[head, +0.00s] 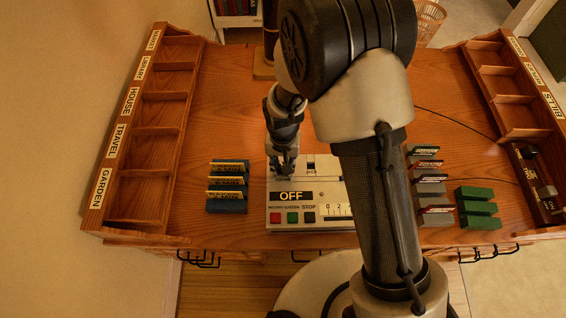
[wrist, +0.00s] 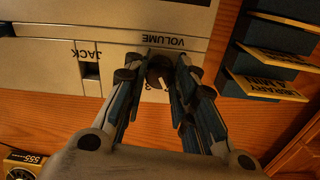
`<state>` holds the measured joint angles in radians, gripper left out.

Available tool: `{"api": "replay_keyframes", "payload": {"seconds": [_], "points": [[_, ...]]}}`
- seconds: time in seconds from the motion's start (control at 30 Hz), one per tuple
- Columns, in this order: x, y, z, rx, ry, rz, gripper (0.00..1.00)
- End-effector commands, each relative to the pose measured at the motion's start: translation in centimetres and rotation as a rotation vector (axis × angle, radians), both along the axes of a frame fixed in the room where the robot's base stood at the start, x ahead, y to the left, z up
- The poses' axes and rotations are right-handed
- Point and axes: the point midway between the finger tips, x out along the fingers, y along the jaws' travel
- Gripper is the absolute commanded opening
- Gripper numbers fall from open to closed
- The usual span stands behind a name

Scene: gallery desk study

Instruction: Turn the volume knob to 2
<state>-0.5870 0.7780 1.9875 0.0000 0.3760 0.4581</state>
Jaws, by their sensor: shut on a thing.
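The volume knob (wrist: 159,72) is a small dark round knob with a light pointer mark, on the pale recorder's face below the upside-down VOLUME label (wrist: 163,41) in the wrist view. My gripper (wrist: 158,76) is shut on the knob, with a fingertip on either side. In the head view my gripper (head: 282,165) is at the left part of the recorder (head: 330,217), and the knob is hidden there.
The recorder shows an OFF sign (head: 291,197) and red, green and black buttons. Labelled cards in a blue holder (head: 227,206) stand left of it. More cards and a green rack (head: 478,208) stand right. Wooden pigeonholes (head: 160,130) line the desk's left side. A JACK socket (wrist: 91,70) is beside the knob.

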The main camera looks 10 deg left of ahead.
Motion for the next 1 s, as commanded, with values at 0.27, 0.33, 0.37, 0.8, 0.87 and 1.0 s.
{"api": "replay_keyframes", "payload": {"seconds": [0.27,0.33,0.37,0.8,0.87,1.0], "points": [[0.0,0.0,0.01,0.0,0.0,-0.049,0.01],[0.0,0.0,0.01,0.0,0.0,-0.052,0.01],[0.0,0.0,0.01,0.0,0.0,-0.052,0.01],[0.01,0.0,0.01,0.0,0.0,-0.051,0.36],[0.01,0.0,0.01,0.0,0.0,-0.051,0.4],[0.0,0.0,0.01,0.0,0.0,-0.051,0.45]]}}
